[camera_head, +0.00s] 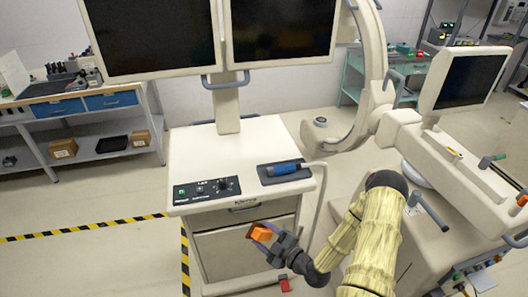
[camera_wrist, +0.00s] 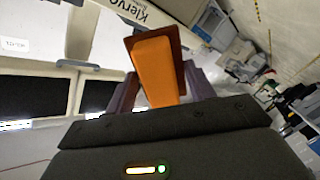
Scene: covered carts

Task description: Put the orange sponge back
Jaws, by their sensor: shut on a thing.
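The orange sponge (camera_head: 261,232) is held in my gripper (camera_head: 268,234), in front of the cart's drawer front. In the wrist view the orange sponge (camera_wrist: 157,70) stands out between the two fingers of my gripper (camera_wrist: 158,85), with a darker brown-orange edge along its far side. My gripper is shut on it. The cart (camera_head: 240,150) has a cream top with a control panel (camera_head: 207,189) at the front left.
Two dark monitors (camera_head: 283,30) rise above the cart on a post. A white C-arm machine (camera_head: 440,150) stands on the right, close to my arm. A shelf bench (camera_head: 80,120) is at the left. The cart top's middle is clear. Yellow-black tape (camera_head: 85,227) marks the floor.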

